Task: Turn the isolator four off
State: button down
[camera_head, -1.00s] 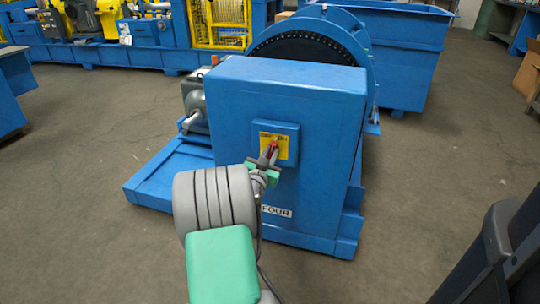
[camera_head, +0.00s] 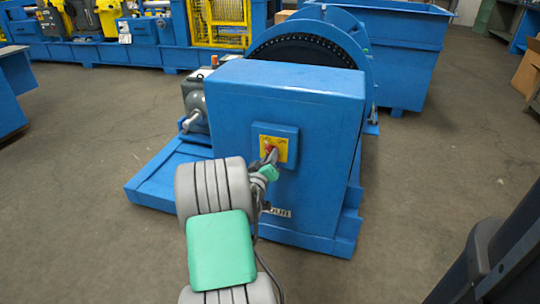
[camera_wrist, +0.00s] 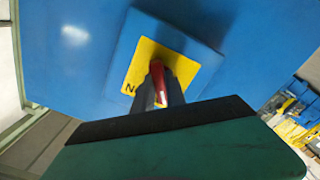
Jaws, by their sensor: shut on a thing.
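The isolator is a red handle (camera_head: 269,148) on a yellow plate (camera_head: 281,149), set in a blue box on the front of a large blue cabinet (camera_head: 230,100). A white label, partly hidden by my arm, is low on the cabinet; earlier it reads FOUR. My gripper (camera_head: 271,157) is at the handle, its fingers closed on it. In the wrist view the red handle (camera_wrist: 157,70) stands between the dark fingers in front of the yellow plate (camera_wrist: 180,66). Most lettering on the plate is hidden, so I cannot read the switch position.
A chain wheel housing (camera_head: 325,40) stands behind the cabinet, on a blue base (camera_head: 160,180). A blue bin (camera_head: 405,60) is at the back right. A dark object (camera_head: 490,260) fills the lower right corner. Floor on both sides is open.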

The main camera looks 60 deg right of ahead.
jog(key=shift+d+r+n, duration=0.1)
jog(key=shift+r+n, duration=0.05)
jog(key=shift+n, duration=0.35)
jog(key=shift+s, duration=0.1)
jog(key=c, duration=1.4)
grip_release()
jog(key=shift+o, duration=0.2)
jog(key=s+a, duration=0.1)
jog(key=a, duration=0.6)
jog(key=shift+a+p, duration=0.4)
